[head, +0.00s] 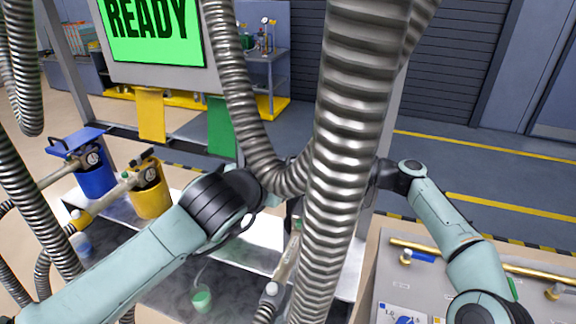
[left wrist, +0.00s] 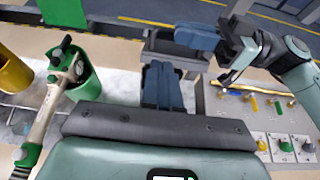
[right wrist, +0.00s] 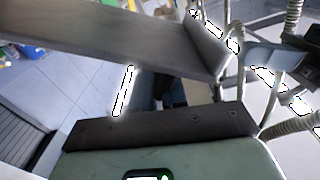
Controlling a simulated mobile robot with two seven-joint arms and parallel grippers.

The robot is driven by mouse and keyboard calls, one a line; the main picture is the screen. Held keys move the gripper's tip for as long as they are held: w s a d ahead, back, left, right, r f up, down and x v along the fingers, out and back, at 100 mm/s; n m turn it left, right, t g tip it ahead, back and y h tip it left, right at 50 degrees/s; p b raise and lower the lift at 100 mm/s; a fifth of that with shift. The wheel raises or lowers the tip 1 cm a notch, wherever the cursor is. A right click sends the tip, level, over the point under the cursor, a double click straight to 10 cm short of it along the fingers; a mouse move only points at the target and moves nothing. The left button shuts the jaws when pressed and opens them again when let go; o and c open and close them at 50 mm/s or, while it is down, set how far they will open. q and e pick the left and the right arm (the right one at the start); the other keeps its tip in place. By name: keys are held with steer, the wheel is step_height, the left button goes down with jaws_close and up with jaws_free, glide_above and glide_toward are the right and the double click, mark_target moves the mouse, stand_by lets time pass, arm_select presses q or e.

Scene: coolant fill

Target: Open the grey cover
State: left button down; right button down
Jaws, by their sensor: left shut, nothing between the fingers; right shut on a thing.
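In the left wrist view, a grey box-like part (left wrist: 148,48) with raised edges and a dark inside stands just beyond my left gripper (left wrist: 161,68); it looks like the grey cover's place. My left gripper is shut and empty, its fingers pointing at the box's near side. My right gripper (left wrist: 184,37) comes in from the right with its fingers at the box's upper right edge, shut on it. In the right wrist view, a broad grey panel (right wrist: 110,35), apparently the cover, slants close across the fingers and hides part of them. In the head view, thick hoses hide both grippers and the cover.
A green canister (left wrist: 88,84) with a nozzle (left wrist: 60,85) stands left of my left gripper. Blue (head: 95,180) and yellow (head: 152,200) canisters stand farther left. Ribbed metal hoses (head: 345,150) hang in front. A panel with knobs (left wrist: 285,145) lies at right.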

arm_select(q)
steer(key=x, duration=0.9)
steer(key=shift+w+d, duration=0.25)
steer(key=shift+d, duration=0.05)
arm_select(e)
steer(key=shift+f, duration=0.1)
